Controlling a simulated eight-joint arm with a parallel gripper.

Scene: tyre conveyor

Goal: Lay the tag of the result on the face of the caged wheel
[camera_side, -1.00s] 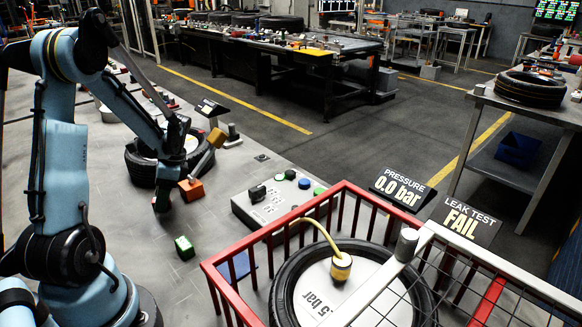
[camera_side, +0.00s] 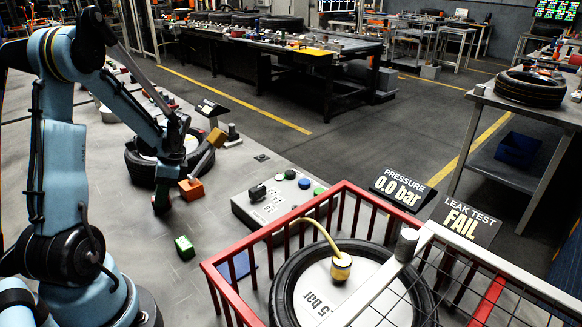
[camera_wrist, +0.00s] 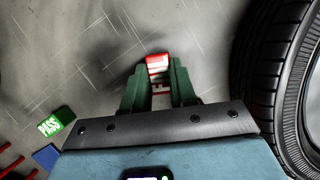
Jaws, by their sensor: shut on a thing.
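My gripper (camera_wrist: 158,78) is shut on a red tag (camera_wrist: 158,64) with white markings; its lettering is partly hidden by the fingers. In the side view my gripper (camera_side: 161,203) is low over the grey table, and I cannot make out the tag there. A green tag (camera_side: 185,247) lies on the table; in the wrist view it reads PASS (camera_wrist: 56,124). The caged wheel (camera_side: 283,290) lies flat inside the red cage (camera_side: 228,290), its pale face (camera_side: 375,283) up. The leak test sign (camera_side: 462,220) reads FAIL.
A yellow hose with a brass-coloured fitting (camera_side: 341,268) stands on the wheel face. A mesh lid with a white frame (camera_side: 480,262) covers the cage's right side. A control box (camera_side: 270,203) stands between the gripper and the cage. Another tyre (camera_side: 140,170) is behind my gripper.

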